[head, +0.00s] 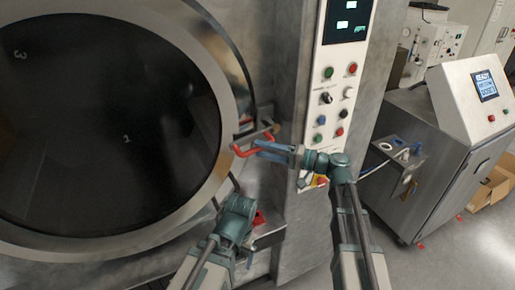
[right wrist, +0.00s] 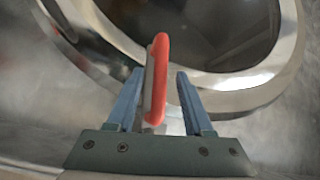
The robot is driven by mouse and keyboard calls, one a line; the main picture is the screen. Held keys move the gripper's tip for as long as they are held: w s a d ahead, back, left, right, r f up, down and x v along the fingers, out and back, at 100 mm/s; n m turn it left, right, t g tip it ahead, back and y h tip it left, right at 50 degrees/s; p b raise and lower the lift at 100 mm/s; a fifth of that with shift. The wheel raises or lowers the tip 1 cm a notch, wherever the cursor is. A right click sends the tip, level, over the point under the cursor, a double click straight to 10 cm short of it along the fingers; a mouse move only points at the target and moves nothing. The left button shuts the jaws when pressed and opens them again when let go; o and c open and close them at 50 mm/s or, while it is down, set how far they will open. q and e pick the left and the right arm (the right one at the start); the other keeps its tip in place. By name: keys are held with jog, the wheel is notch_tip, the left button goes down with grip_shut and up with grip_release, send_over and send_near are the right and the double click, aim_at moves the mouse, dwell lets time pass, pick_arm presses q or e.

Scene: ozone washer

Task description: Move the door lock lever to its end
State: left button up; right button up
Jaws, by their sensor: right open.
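The red-handled door lock lever (head: 252,149) sits at the right edge of the round washer door (head: 222,75). My right gripper (head: 262,148) is at the lever, coming from the right. In the right wrist view the red lever (right wrist: 160,75) stands between the two blue fingers of the open right gripper (right wrist: 158,100). The lever is closer to the left finger; a gap shows at the right finger. I cannot tell whether the left finger touches it. My left arm shows low in the head view, below the lever; its fingers cannot be made out.
A control panel (head: 338,95) with buttons and a screen stands right of the door, behind my right arm. A steel cabinet (head: 425,150) with a small display stands farther right. Cardboard boxes (head: 490,188) lie on the floor at the right edge. Open floor shows at lower right.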

jog(key=shift+x, duration=1.15)
jog(key=shift+c, duration=0.2)
grip_shut()
dwell(0.5)
